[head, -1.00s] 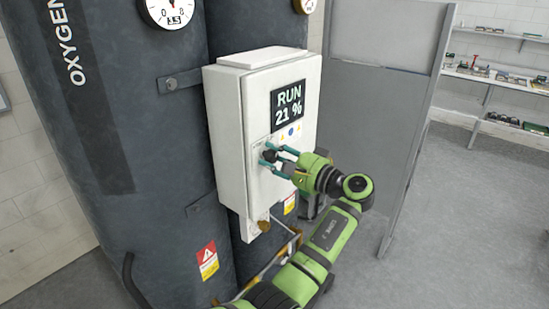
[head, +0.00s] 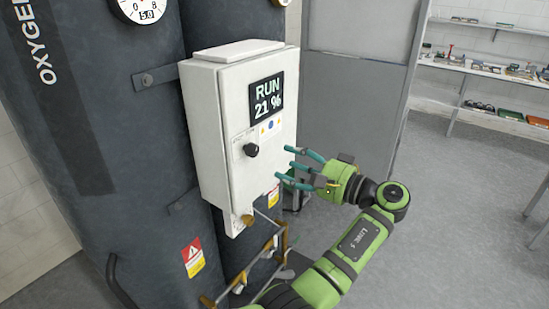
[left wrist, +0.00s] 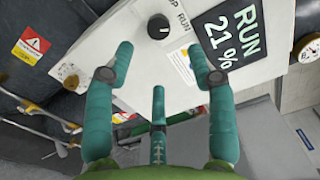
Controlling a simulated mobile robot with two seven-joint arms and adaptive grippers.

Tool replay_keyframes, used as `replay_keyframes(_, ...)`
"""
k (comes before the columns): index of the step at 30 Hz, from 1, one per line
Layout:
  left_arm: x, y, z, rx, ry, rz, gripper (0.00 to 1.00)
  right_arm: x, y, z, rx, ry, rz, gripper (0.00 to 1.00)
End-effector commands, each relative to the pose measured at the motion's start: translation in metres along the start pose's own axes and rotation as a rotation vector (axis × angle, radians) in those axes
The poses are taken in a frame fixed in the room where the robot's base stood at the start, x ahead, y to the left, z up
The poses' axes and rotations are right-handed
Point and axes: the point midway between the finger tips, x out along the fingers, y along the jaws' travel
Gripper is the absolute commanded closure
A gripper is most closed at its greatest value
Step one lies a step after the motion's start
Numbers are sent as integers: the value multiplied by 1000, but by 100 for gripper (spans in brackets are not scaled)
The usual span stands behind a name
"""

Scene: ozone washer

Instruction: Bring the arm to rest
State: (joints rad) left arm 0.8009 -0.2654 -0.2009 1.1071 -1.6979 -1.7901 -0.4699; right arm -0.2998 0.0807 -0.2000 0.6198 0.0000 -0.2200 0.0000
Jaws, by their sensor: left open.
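The white control box (head: 232,110) is fixed in front of the dark tanks. Its display (head: 267,101) reads RUN 21 %. A black knob (head: 251,149) sits below the display; in the left wrist view the knob (left wrist: 158,27) lies beyond the fingers, apart from them, near the printed word RUN. My left gripper (head: 297,168) is open and empty, to the right of the knob and off the box face. Its teal fingers (left wrist: 158,75) show spread in the left wrist view. My right gripper is in neither view.
A dark oxygen tank (head: 120,170) with a gauge (head: 140,8) stands at the left. A grey panel (head: 352,85) stands behind my arm. Metal pipes with a brass fitting (head: 247,220) run below the box. Shelves (head: 490,72) with small items stand at the far right. The floor at right is clear.

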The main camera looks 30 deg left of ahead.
Motion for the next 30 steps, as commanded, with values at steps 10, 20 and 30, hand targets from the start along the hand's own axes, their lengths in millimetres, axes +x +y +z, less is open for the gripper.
replay_keyframes(10, -15, 0, 0, 0, 0, -1, 44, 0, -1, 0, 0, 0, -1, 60)
replay_keyframes(20, -15, 1, 0, 1, 1, 0, 44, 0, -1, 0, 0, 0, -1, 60)
replay_keyframes(30, -1, 155, -41, 201, 244, 116, 44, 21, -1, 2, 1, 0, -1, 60)
